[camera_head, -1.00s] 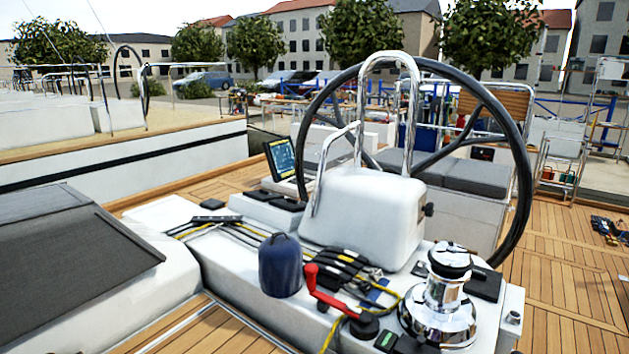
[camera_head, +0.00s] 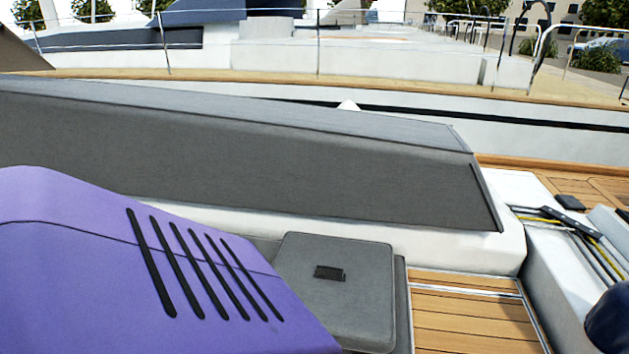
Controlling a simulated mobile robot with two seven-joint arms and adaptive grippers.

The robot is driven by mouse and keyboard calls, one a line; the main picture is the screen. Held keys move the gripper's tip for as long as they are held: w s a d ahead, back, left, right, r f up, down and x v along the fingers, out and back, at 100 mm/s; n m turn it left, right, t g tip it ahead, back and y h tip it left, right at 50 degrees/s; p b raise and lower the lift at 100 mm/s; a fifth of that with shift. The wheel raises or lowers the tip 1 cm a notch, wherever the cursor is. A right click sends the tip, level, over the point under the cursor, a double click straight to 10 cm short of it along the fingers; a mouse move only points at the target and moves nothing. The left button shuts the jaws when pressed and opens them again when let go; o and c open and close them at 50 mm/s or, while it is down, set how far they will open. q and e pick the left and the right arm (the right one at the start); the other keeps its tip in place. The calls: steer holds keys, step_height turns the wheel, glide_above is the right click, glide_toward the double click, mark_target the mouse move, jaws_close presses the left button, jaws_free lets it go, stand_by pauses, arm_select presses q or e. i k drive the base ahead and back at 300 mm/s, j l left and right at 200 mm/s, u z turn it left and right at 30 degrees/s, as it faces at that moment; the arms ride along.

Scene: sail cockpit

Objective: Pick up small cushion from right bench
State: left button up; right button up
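A grey, roughly square pad (camera_head: 340,310) with rounded corners lies low near the bottom middle. A small dark rectangular patch is on its top. I cannot tell whether this pad is the small cushion or part of the bench seat. Its lower left side is hidden. No separate loose cushion is clearly seen. Neither of my grippers is in view.
A long dark grey covered raised structure (camera_head: 240,160) on a white base runs behind the pad. Teak flooring (camera_head: 465,318) is clear to its right. Ropes (camera_head: 570,228) and a dark blue rounded object (camera_head: 609,322) are at the right edge.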

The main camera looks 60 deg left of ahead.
mark_target(348, 284)
steer(key=u, duration=1.6)
